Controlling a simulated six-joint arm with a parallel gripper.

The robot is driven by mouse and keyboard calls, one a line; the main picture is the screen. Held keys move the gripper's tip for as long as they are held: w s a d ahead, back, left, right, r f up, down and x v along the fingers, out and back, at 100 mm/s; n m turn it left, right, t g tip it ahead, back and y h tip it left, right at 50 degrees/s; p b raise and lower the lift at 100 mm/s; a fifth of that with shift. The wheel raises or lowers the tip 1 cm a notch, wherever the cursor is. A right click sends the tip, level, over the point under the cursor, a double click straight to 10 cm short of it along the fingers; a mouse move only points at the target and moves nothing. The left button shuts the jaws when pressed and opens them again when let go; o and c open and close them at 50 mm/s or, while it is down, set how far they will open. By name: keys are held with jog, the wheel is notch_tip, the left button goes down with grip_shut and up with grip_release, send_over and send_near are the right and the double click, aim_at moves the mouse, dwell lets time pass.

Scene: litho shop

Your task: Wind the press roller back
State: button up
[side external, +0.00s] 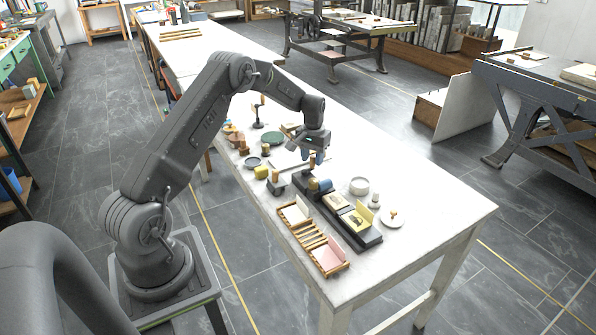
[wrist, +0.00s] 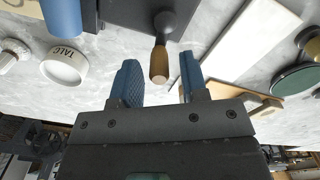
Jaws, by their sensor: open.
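The press (side external: 362,236) is a long dark bed on the white table, with a blue roller (side external: 321,186) near its far end. The roller also shows at the top left of the wrist view (wrist: 62,17). A wooden handle (wrist: 159,62) on a black stem stands beside the roller, and in the side view a wooden knob (side external: 311,169) shows there. My gripper (side external: 316,156) is open and empty above that end of the press. In the wrist view its blue fingertips (wrist: 158,82) are apart, with the handle showing between and beyond them. I cannot tell whether they touch it.
A white talc dish (wrist: 64,67) is left of the handle; a white strip (wrist: 240,40) and green disc (wrist: 296,80) lie right. A wooden card rack (side external: 310,236) flanks the press. Several small tools crowd the table; its near right end is clear.

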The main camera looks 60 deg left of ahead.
jog(key=shift+r, duration=2.75)
jog(key=shift+r, duration=0.1)
jog(key=s+d+r+m+t, duration=0.1)
jog(key=s+d+r, duration=0.3)
jog(key=d+r, duration=0.45)
jog(key=s+d+r+m+t, duration=0.15)
jog(key=s+d+r, duration=0.25)
jog(key=d+r, duration=0.45)
jog(key=s+d+r+m+t, duration=0.1)
jog(key=s+d, duration=0.5)
jog(key=s, duration=0.4)
jog(key=s+d+r+m+t, duration=0.1)
jog(key=s+d+m+t, duration=0.1)
jog(key=s+d, duration=0.4)
jog(key=s, duration=0.5)
jog(key=shift+s+r, duration=0.15)
jog(key=shift+r, duration=0.15)
